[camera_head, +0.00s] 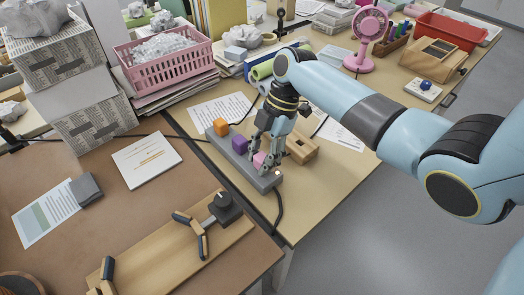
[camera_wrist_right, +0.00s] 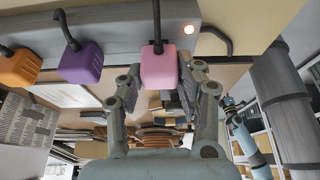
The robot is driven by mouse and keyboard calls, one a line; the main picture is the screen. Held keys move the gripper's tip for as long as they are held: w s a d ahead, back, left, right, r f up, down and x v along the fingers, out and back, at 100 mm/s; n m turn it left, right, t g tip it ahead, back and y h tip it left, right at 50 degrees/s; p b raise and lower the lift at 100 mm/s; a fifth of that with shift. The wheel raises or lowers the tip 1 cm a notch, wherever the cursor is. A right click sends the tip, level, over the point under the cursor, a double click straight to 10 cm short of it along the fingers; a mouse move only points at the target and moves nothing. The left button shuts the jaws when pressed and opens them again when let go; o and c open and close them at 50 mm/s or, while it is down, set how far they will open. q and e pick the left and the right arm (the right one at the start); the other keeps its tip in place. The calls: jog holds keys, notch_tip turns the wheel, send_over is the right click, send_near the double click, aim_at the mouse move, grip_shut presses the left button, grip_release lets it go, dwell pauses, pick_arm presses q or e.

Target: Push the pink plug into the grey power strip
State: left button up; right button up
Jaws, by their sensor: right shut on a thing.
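The grey power strip (camera_head: 228,158) lies slantwise on the table in the head view; its edge also runs across the top of the right wrist view (camera_wrist_right: 110,28). The pink plug (camera_head: 259,159) is at the strip's near end. In the right wrist view the pink plug (camera_wrist_right: 160,67) is a cube with a dark cord, between my fingers. My right gripper (camera_head: 266,163) points down over that end and is shut on the pink plug. The fingers partly hide it in the head view. I cannot tell how deep it sits. My left gripper is not in view.
An orange plug (camera_head: 220,126) and a purple plug (camera_head: 240,146) stand along the strip. A lit lamp (camera_wrist_right: 189,29) is at its end. A wooden block (camera_head: 302,148) lies right of the gripper. A pink basket (camera_head: 168,62) stands behind. The table's front right is clear.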

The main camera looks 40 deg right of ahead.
jog(key=shift+f+b, duration=0.3)
jog(key=shift+f, duration=0.15)
jog(key=o, duration=1.6)
jog(key=shift+r, duration=0.1)
notch_tip(320, 180, up, 8)
jog(key=p, duration=0.8)
jog(key=shift+s, duration=0.1)
